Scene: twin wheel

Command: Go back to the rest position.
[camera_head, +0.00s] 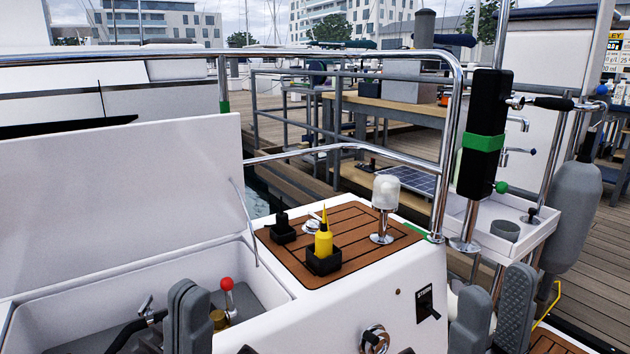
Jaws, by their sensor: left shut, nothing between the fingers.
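My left gripper (187,300) is at the bottom of the head view, left of the middle. Its grey fingers are together and hold nothing. It is in front of the open locker (268,283), near a red-knobbed lever (227,290). My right gripper (495,290) is at the bottom right, in front of the white cabinet's right side. Its two grey fingers stand apart with nothing visible between them. The lower parts of both grippers are cut off by the picture edge.
A raised white lid (120,200) stands at the left. A slatted wooden top (345,225) carries a yellow bottle (323,240) in a black holder and a white-domed lamp (385,195). Steel rails (445,160) and a black post (484,130) rise behind. A small sink (480,225) is at the right.

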